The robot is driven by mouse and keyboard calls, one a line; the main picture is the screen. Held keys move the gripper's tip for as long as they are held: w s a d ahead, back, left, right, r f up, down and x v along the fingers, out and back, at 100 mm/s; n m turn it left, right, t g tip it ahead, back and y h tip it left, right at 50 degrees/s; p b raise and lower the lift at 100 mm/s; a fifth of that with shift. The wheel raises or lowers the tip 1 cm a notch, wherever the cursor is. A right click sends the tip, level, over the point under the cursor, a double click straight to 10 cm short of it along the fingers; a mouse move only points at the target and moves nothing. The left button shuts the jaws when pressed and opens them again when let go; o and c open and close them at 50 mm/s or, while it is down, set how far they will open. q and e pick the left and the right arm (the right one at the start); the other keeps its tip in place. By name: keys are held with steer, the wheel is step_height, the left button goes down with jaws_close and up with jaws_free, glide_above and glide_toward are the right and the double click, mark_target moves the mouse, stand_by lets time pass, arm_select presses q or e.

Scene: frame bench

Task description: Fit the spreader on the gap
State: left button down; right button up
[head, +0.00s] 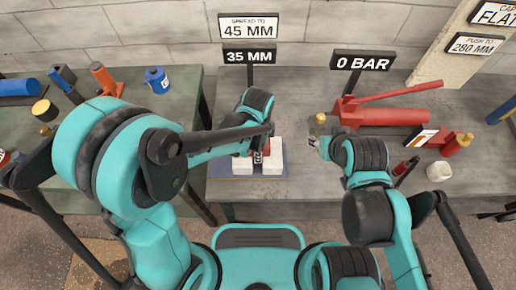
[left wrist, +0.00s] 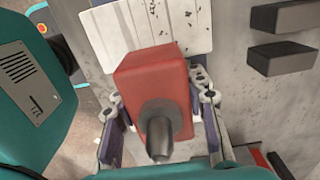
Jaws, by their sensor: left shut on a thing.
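The spreader is a red block with a grey metal stub, seen large in the left wrist view (left wrist: 155,85). My left gripper (left wrist: 160,125) is shut on it, with a finger on each side. In the head view my left gripper (head: 262,148) is over the white blocks (head: 243,168) at the bench's front edge, and a bit of red shows between them. My arm hides most of the gap, so I cannot tell whether the spreader is in it. My right gripper (head: 316,141) is beside a brass-topped piece (head: 321,118); its fingers are too small to read.
Signs read SPREAD TO 45 MM (head: 249,27) and 35 MM (head: 249,57). A white cup (head: 439,172) is at the right. Several tools and a blue pot (head: 157,79) are on the left table.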

arm_select(q)
steer(key=shift+f+b, duration=0.3)
steer(key=shift+f, duration=0.1)
steer(key=c, duration=0.8)
jaws_free()
steer(key=shift+r, duration=0.1)
step_height(320, 180, up, 12)
steer(key=shift+f, duration=0.1)
steer(key=shift+a, duration=0.1)
